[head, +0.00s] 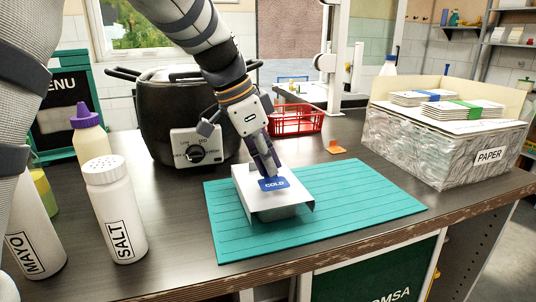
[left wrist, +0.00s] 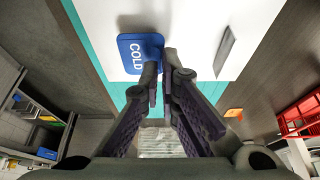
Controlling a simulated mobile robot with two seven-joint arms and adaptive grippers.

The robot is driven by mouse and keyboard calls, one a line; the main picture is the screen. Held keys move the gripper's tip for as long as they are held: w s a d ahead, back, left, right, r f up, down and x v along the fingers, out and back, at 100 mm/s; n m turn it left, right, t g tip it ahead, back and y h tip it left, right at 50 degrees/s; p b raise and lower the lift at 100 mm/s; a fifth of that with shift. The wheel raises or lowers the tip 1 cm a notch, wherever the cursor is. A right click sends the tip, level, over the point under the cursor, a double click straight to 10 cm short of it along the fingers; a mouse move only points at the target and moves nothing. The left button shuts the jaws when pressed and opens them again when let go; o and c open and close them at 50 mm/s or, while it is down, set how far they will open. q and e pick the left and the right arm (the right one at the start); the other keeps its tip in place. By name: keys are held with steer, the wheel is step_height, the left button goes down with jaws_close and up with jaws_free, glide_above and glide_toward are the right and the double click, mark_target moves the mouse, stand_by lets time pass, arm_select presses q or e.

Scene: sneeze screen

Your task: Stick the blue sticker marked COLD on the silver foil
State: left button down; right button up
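The blue sticker marked COLD (head: 274,184) shows over the white top of a small metal holder (head: 268,208) on the teal mat. My left gripper (head: 268,167) points down at the sticker, its fingers close together. In the left wrist view the fingertips (left wrist: 162,70) meet at the edge of the sticker (left wrist: 134,51) and appear to pinch it. I cannot tell whether the sticker still touches the holder. Crumpled silver foil (head: 418,149) covers the sides of the box labelled PAPER at the right. The foil also shows below the fingers in the left wrist view (left wrist: 160,143). My right gripper is not in view.
The teal mat (head: 375,207) has free room right of the holder. A black cooker (head: 165,115), red basket (head: 296,121) and orange piece (head: 336,147) stand behind. SALT (head: 115,210) and MAYO (head: 32,235) bottles stand at left. Paper stacks (head: 462,109) lie on the foil-sided box.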

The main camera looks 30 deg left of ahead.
arm_select(q)
steer(key=shift+f, duration=0.6)
stand_by(0.6)
steer(key=c, duration=1.7)
jaws_free()
steer(key=v, duration=1.2)
steer(key=shift+a, duration=0.1)
